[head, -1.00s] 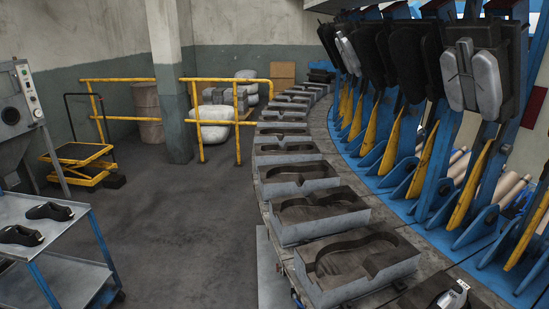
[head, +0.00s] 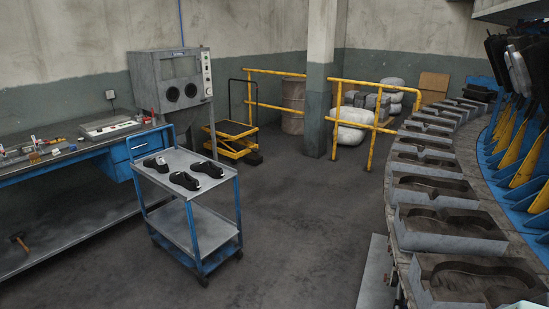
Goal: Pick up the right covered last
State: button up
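Three dark, shoe-shaped covered lasts lie on the top shelf of a blue-framed trolley (head: 177,158) at left centre in the head view. One last (head: 156,164) is at the back left. Another (head: 185,180) is at the front, and the rightmost one (head: 208,169) is beside it on the right. They lie apart or nearly so; the small gap between the two right ones is hard to judge. My gripper is not clearly in view.
The rotary line of open grey moulds (head: 449,231) curves along the right. A workbench (head: 75,155) and blasting cabinet (head: 170,80) stand left and behind the trolley. Yellow railings (head: 350,115) stand at the back. The floor (head: 290,220) between trolley and moulds is clear.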

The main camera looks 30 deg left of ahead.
aim_at(159, 163)
jog(key=u, duration=1.9)
jog(key=i, duration=0.45)
jog(key=i+j+z, duration=0.1)
jog(key=i, duration=0.3)
jog(key=i+z, duration=0.3)
jog(key=i, duration=0.25)
jog(key=i+j+z, duration=0.1)
jog(key=i+z, duration=0.15)
jog(key=i, duration=0.3)
jog(key=i+z, duration=0.3)
jog(key=i, duration=0.25)
jog(key=i+z, duration=0.35)
jog(key=i, duration=0.2)
jog(key=i+j+z, duration=0.1)
jog(key=i+z, duration=0.35)
jog(key=i, duration=0.65)
jog(key=i+l+u, duration=0.15)
jog(key=i+u, duration=0.3)
jog(key=i, duration=0.7)
jog(key=i+u, duration=0.4)
jog(key=i+l+u, duration=0.1)
jog(key=i+u, duration=0.25)
jog(key=i, duration=0.25)
